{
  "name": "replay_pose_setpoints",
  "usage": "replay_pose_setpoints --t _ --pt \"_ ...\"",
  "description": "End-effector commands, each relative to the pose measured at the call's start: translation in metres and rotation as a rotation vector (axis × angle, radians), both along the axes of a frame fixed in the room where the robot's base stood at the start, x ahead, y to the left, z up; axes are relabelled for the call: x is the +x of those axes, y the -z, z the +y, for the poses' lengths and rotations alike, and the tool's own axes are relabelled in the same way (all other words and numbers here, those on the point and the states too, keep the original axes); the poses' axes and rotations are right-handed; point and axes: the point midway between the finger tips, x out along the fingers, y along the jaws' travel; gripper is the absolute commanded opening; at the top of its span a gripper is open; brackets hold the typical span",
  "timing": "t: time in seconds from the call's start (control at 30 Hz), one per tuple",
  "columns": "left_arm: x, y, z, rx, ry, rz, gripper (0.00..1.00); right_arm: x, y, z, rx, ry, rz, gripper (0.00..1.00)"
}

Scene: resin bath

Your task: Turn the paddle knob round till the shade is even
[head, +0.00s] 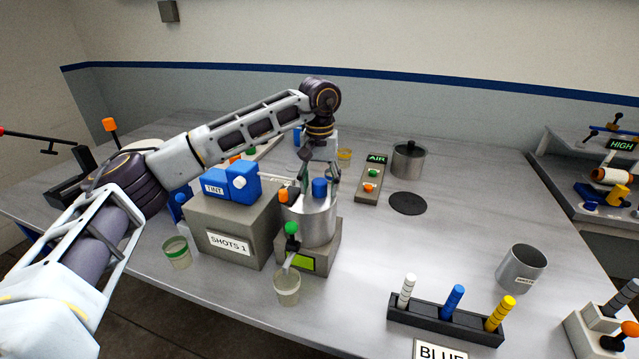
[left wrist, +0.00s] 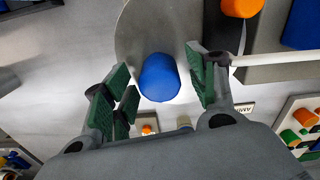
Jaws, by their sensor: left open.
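The blue paddle knob (head: 320,187) stands on top of a round metal bath (head: 309,222). My left gripper (head: 318,180) reaches down over the bath from above, its fingers at the knob. In the left wrist view the knob (left wrist: 160,78) lies between the green finger pads of my open left gripper (left wrist: 163,76), with gaps on both sides. The bath's lid or top (left wrist: 135,28) looks plain grey; the resin's shade is hidden. My right gripper is out of view.
A grey box (head: 228,244) labelled SHOTS 1, with a blue TINT piece (head: 244,183), stands close left of the bath. A green-knobbed tap (head: 291,230) and cup (head: 287,289) are in front.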

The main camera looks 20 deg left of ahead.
Motion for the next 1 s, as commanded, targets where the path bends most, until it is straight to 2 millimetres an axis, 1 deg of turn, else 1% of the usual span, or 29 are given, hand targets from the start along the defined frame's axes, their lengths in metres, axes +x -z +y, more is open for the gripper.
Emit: replay_pose_setpoints --t 0.17,0.37,0.47,0.9,1.0 --pt "0.000 -0.002 0.000 0.000 0.001 0.001 0.58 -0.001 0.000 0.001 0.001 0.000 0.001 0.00" --pt "0.000 -0.015 -0.001 -0.001 0.001 -0.001 0.58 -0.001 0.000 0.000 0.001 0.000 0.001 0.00" --pt "0.000 -0.026 0.000 0.000 0.001 0.000 0.58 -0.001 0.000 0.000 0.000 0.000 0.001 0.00" --pt "0.000 -0.090 0.000 0.000 0.001 -0.002 0.58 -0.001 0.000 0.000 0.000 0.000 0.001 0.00" --pt "0.000 -0.102 0.000 -0.001 0.001 -0.002 0.58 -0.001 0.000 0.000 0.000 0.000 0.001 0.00"
